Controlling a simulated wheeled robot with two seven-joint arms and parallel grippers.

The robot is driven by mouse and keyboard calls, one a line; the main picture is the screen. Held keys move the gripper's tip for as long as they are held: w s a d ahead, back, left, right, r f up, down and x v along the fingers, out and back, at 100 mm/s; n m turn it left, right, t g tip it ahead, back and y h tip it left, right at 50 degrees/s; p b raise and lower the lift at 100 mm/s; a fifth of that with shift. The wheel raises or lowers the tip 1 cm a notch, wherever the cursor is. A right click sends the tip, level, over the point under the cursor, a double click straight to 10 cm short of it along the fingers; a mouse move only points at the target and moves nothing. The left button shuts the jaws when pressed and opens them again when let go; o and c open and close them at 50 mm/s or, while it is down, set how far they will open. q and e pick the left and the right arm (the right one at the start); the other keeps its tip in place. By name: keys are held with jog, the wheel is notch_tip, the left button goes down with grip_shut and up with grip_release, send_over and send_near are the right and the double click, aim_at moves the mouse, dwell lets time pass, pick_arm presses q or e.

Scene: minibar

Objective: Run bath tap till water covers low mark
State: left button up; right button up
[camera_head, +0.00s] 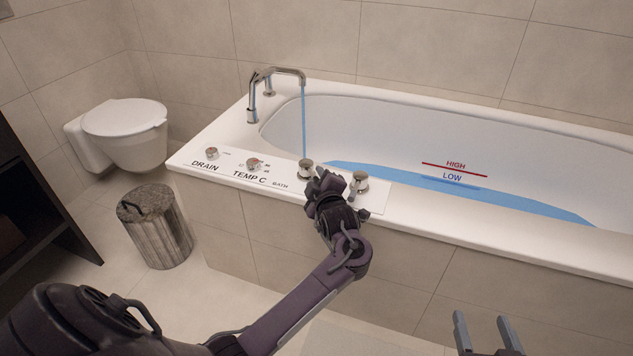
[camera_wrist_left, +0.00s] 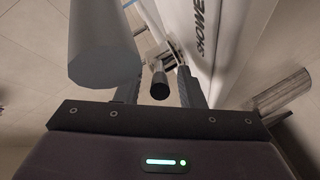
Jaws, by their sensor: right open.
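The bath (camera_head: 520,134) holds blue water (camera_head: 400,177), and a blue stream (camera_head: 304,118) falls from the spout (camera_head: 290,72). The blue LOW mark (camera_head: 452,177) is visible on the far inner wall, with the water's edge close below its lettering. I cannot tell exactly how its line meets the water. The bath tap knob (camera_head: 305,167) is on the rim panel. My left gripper (camera_head: 318,176) is at this knob. The left wrist view shows its fingers (camera_wrist_left: 159,92) spread, with a dark round piece between them and gaps beside it. My right gripper (camera_head: 484,330) is open and empty outside the bath.
The red HIGH mark (camera_head: 455,164) is above LOW. The shower knob (camera_head: 359,180) is just right of my left gripper. The temperature knob (camera_head: 253,164) and drain knob (camera_head: 211,152) are further left.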

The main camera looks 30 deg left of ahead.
pick_arm(q)
jog(key=shift+w+a, duration=0.1)
jog(key=shift+a, duration=0.1)
pick_arm(e)
jog(key=shift+w+r, duration=0.1)
jog(key=shift+r, duration=0.3)
pick_arm(q)
jog(key=shift+c, duration=0.2)
grip_shut()
pick_arm(e)
jog(key=shift+f, duration=0.1)
